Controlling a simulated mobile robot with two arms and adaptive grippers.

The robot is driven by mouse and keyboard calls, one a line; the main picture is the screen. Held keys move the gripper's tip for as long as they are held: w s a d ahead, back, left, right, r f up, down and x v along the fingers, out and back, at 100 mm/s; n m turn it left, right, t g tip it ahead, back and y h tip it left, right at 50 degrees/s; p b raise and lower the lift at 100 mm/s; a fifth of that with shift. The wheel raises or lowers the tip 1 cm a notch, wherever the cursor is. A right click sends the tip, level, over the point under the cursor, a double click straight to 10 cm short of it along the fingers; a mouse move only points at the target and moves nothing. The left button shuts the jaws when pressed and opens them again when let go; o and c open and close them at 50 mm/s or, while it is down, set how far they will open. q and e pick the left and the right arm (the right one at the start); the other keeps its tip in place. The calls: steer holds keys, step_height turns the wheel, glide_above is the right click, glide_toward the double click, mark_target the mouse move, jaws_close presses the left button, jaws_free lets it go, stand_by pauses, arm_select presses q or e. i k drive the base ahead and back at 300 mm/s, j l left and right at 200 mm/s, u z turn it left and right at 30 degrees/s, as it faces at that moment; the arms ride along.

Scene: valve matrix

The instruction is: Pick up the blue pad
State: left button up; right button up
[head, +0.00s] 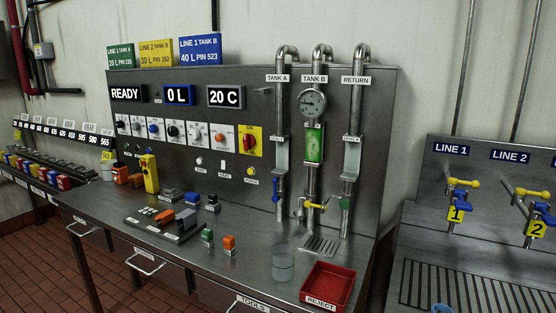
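A small block with a blue top (192,197) stands on the steel bench, between a grey-topped block (170,192) and a dark block (212,201). A blue piece (185,214) also shows on the dark device (165,221) in front of it, beside an orange piece (165,216). I cannot tell for sure which of these blue things is the pad. Neither of my grippers shows in the head view.
A yellow upright device (150,174) and orange blocks (121,175) stand behind. Green (207,238) and orange (229,244) blocks, a clear beaker (283,266) and a red reject tray (325,287) are nearer the front. The control panel (240,130) rises behind the bench.

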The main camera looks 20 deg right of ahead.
mark_target(192, 198)
steer(key=i+j, duration=0.15)
steer(key=j, duration=0.2)
steer(key=i+j, duration=0.15)
steer(key=j, duration=0.15)
steer(key=i+j, duration=0.2)
steer(key=j, duration=0.15)
steer(key=i+j+u, duration=0.1)
steer(key=j, duration=0.2)
